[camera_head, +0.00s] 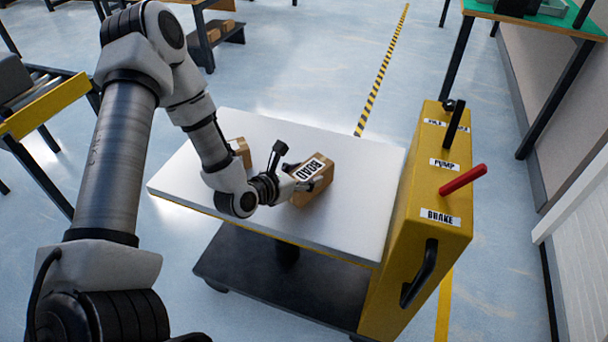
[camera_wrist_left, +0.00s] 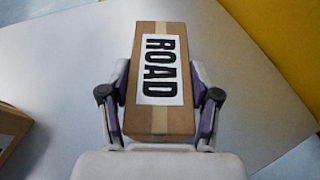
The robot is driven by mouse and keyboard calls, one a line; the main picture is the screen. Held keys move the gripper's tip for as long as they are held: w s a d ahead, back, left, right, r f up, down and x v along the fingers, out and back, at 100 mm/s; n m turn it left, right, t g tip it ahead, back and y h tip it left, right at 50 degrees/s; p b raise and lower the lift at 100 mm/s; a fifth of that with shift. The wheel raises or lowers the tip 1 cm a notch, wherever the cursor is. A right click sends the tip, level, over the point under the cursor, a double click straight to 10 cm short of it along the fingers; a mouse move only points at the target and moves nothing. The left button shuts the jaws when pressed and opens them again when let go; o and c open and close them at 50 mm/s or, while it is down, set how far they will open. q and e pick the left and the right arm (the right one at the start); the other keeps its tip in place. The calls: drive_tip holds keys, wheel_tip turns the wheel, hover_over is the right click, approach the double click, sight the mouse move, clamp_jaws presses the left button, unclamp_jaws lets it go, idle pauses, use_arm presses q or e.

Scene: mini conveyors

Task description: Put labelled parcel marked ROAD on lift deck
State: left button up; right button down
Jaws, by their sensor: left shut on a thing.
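The parcel marked ROAD (camera_head: 314,182) is a brown box with a white label, at the middle of the white lift deck (camera_head: 358,220) in the head view. In the left wrist view the ROAD parcel (camera_wrist_left: 160,112) sits between both fingers, label facing the camera. My left gripper (camera_head: 290,182) is shut on it. The parcel is at or just above the deck; I cannot tell whether it touches. A second brown parcel (camera_head: 241,150) lies on the deck, partly behind my left arm; its edge shows in the left wrist view (camera_wrist_left: 10,128). My right gripper is out of view.
A yellow lift console (camera_head: 410,240) with labels PUMP and BRAKE, a red lever (camera_head: 463,180) and a black handle stands at the deck's right end. A conveyor (camera_head: 50,105) is at the left. The deck's front right part is clear.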

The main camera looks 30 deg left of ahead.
use_arm(q)
drive_tip(key=shift+f, duration=0.15)
drive_tip(key=o, duration=1.4)
